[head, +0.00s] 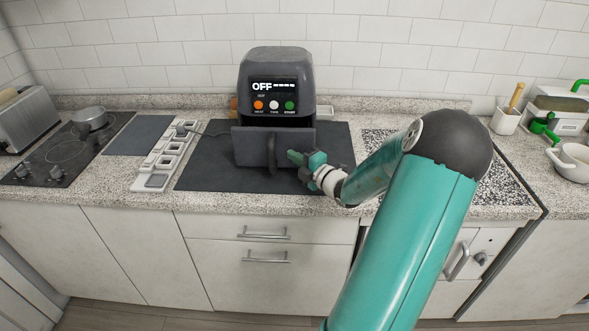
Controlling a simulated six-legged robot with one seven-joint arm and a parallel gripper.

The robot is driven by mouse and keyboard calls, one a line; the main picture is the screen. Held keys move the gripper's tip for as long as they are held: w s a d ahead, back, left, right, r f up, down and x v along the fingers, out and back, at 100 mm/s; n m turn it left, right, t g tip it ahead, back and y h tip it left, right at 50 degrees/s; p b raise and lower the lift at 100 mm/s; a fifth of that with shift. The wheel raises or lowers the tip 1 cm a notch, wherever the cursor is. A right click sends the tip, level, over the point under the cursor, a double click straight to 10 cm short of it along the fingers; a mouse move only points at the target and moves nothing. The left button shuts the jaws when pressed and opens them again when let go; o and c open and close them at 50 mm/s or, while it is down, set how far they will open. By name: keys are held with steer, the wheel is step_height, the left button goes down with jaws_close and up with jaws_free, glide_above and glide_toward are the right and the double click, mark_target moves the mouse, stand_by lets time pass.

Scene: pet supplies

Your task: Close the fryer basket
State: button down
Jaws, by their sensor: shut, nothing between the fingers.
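The fryer (275,75) is dark grey and stands on a dark mat at the back of the counter. Its screen reads OFF, with orange, white and green buttons below. The fryer basket (246,146) has a broad dark front panel that appears to stick out from the fryer body. Its upright handle (272,155) is at the middle of that panel. My gripper (292,157) is teal, shut and empty. It is just right of the handle, in front of the panel's right part. I cannot tell whether it touches the panel.
The dark mat (205,173) has free room left of the fryer. A white power strip (163,160), a cooktop with a pot (90,118) and a toaster (27,118) are at left. A utensil cup (506,119) and a white bowl (573,162) are at right.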

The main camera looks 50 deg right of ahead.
steer(key=w+d, duration=0.1)
steer(key=d, duration=0.1)
steer(key=w+d, duration=0.3)
steer(key=d, duration=0.1)
steer(key=shift+w, duration=0.2)
steer(key=shift+a, duration=0.15)
